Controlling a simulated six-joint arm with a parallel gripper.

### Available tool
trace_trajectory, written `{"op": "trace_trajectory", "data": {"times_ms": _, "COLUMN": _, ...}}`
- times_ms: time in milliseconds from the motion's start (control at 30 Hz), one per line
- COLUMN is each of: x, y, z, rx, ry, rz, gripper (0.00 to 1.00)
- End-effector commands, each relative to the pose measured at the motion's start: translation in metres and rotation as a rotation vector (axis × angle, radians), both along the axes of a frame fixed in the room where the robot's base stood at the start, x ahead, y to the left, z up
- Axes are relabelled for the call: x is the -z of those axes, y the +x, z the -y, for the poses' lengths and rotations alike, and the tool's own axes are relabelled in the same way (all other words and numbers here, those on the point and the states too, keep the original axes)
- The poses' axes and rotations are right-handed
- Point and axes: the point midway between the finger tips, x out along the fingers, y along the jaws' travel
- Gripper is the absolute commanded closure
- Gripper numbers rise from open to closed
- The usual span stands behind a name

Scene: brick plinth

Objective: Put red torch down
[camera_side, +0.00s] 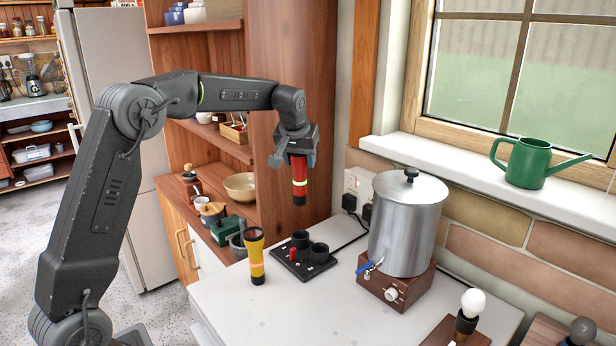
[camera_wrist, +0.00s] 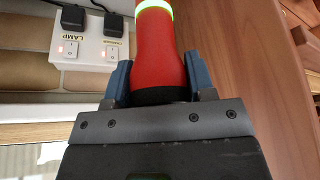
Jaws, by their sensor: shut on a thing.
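The red torch (camera_side: 299,183), with a glowing pale green band, hangs upright from my gripper (camera_side: 297,152), well above the counter. In the wrist view the red torch (camera_wrist: 156,55) sits between the two blue fingers of my gripper (camera_wrist: 160,85), which are shut on its dark end. A yellow torch (camera_side: 256,258) stands upright on the counter, lower left of the red one. A black holder (camera_side: 291,259) with round sockets and a small red piece lies on the counter below the red torch.
A steel urn (camera_side: 405,228) with a blue-handled tap stands right of the holder. A bulb on a wooden stand (camera_side: 467,312) is at the front right. A green watering can (camera_side: 530,163) is on the sill. Open counter (camera_side: 310,315) lies in front. Wooden shelves (camera_side: 215,140) stand behind left.

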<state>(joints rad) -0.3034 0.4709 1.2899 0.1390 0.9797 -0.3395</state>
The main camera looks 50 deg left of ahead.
Motion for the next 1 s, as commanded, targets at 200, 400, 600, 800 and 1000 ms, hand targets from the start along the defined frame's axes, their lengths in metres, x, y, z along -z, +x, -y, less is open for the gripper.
{"op": "trace_trajectory", "data": {"times_ms": 200, "x": -0.005, "y": 0.000, "z": 0.000, "rx": -0.001, "ry": 0.001, "rz": 0.003, "gripper": 0.93}}
{"op": "trace_trajectory", "data": {"times_ms": 400, "x": -0.033, "y": 0.001, "z": 0.000, "rx": -0.001, "ry": 0.001, "rz": 0.006, "gripper": 0.93}}
{"op": "trace_trajectory", "data": {"times_ms": 600, "x": -0.056, "y": -0.010, "z": 0.001, "rx": -0.001, "ry": 0.000, "rz": 0.002, "gripper": 0.93}}
{"op": "trace_trajectory", "data": {"times_ms": 800, "x": -0.064, "y": -0.036, "z": 0.006, "rx": 0.000, "ry": 0.000, "rz": 0.002, "gripper": 0.93}}
{"op": "trace_trajectory", "data": {"times_ms": 1000, "x": -0.072, "y": -0.076, "z": 0.013, "rx": -0.001, "ry": 0.001, "rz": 0.003, "gripper": 0.93}}
